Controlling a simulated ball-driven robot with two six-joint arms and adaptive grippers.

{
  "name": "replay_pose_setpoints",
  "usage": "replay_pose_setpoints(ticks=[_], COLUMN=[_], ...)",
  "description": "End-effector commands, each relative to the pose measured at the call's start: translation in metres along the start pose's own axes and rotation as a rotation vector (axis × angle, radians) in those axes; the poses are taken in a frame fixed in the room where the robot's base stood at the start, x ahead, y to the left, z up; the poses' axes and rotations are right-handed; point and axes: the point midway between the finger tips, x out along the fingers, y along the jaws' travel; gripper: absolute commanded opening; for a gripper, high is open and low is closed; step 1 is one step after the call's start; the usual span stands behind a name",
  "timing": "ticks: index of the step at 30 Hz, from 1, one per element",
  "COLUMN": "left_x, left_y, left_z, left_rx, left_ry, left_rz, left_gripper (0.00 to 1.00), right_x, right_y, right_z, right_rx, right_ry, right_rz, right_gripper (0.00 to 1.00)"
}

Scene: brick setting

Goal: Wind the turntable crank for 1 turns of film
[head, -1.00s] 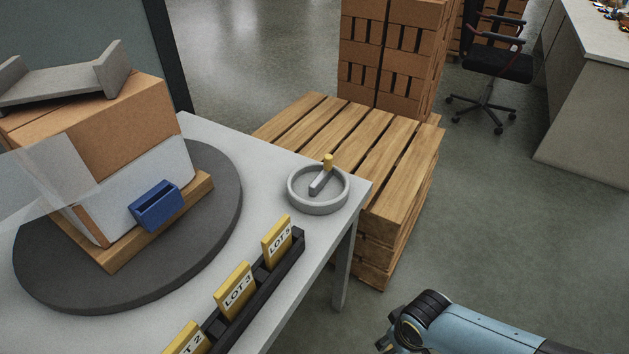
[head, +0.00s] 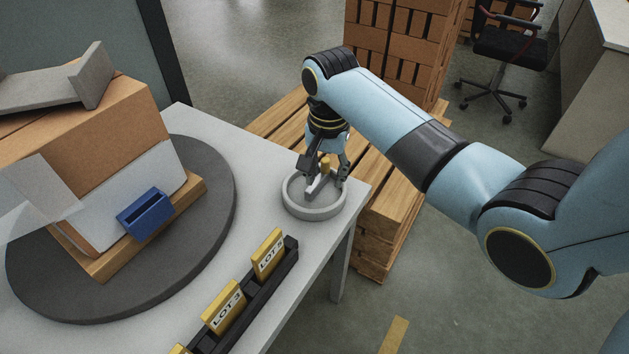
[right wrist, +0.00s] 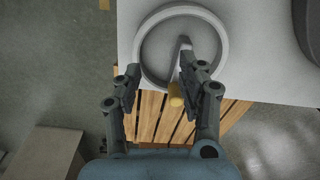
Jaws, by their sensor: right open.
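The crank is a grey arm (head: 316,187) with a yellow upright knob (head: 325,163), set in a round grey dish (head: 313,212) at the table's far right corner. The dark turntable (head: 215,215) carries a brown box partly wrapped in film. My right gripper (head: 328,180) is open and points down over the dish, a finger on each side of the knob. In the right wrist view, the knob (right wrist: 176,95) lies between the fingers, closer to the right finger; I cannot tell whether they touch. My left gripper is not in view.
A black rack (head: 255,300) with yellow lot cards stands along the table's front edge. A blue holder (head: 146,213) is on the box's side. Wooden pallets (head: 390,215) and brick stacks (head: 400,60) stand behind. The table (head: 255,170) is clear between turntable and dish.

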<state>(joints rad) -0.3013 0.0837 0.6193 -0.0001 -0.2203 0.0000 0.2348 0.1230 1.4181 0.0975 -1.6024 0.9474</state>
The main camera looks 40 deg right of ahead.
Motion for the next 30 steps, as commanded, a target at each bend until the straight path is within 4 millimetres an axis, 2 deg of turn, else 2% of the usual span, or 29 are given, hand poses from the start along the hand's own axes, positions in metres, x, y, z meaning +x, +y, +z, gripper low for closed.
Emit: replay_pose_setpoints(ticks=[1,3,6,8,11,21,25,30], left_x=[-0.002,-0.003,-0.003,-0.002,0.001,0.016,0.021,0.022], left_y=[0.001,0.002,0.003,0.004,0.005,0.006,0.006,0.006], left_z=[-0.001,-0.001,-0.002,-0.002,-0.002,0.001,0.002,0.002], left_rx=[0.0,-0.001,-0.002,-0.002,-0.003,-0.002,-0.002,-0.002], left_ry=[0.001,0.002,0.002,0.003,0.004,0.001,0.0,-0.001], left_rz=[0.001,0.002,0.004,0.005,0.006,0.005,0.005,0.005], left_gripper=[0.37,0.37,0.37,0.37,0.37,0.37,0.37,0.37], right_x=[-0.013,-0.026,-0.035,-0.033,-0.02,0.047,0.062,0.07], right_y=[-0.012,-0.023,-0.031,-0.033,-0.032,-0.03,-0.031,-0.03], right_z=[-0.009,-0.017,-0.023,-0.024,-0.022,-0.019,-0.019,-0.019], right_rx=[0.053,0.127,0.193,0.21,0.215,0.212,0.211,0.211], right_ry=[-0.008,-0.023,-0.037,-0.041,-0.044,-0.042,-0.041,-0.04], right_rz=[0.001,0.01,0.022,0.026,0.029,0.027,0.026,0.024], right_gripper=[0.4,0.4,0.4,0.4,0.4,0.4,0.4,0.4])
